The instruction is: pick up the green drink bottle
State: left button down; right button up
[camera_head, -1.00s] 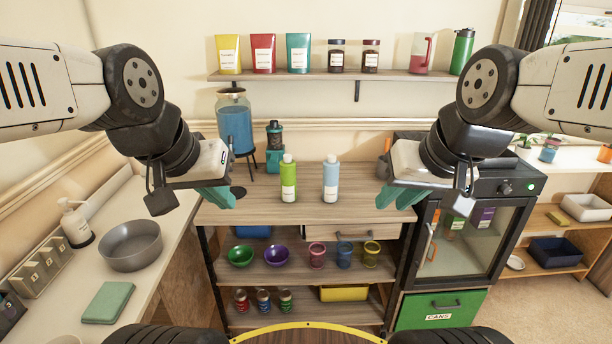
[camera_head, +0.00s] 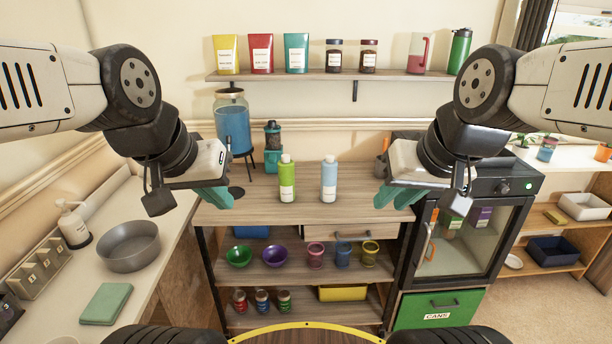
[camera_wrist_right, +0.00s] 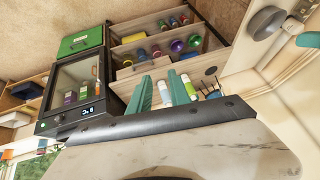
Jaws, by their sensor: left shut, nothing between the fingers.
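A light green bottle (camera_head: 287,182) with a white label stands upright on the wooden top of the shelf unit, left of a light blue bottle (camera_head: 329,181). A darker green flask (camera_head: 459,52) stands at the right end of the wall shelf. My left gripper (camera_head: 219,198) is shut and empty, left of the light green bottle and apart from it.
The wooden top (camera_head: 350,213) is mostly clear in front of the bottles. A glass-doored cabinet (camera_head: 462,240) stands at right. A grey bowl (camera_head: 128,247) sits on the left counter.

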aim_at(286, 166)
jog(key=i+l+u, duration=0.25)
jog(key=u, duration=0.15)
jog(key=i+l+u, duration=0.6)
jog(key=l+u, duration=0.2)
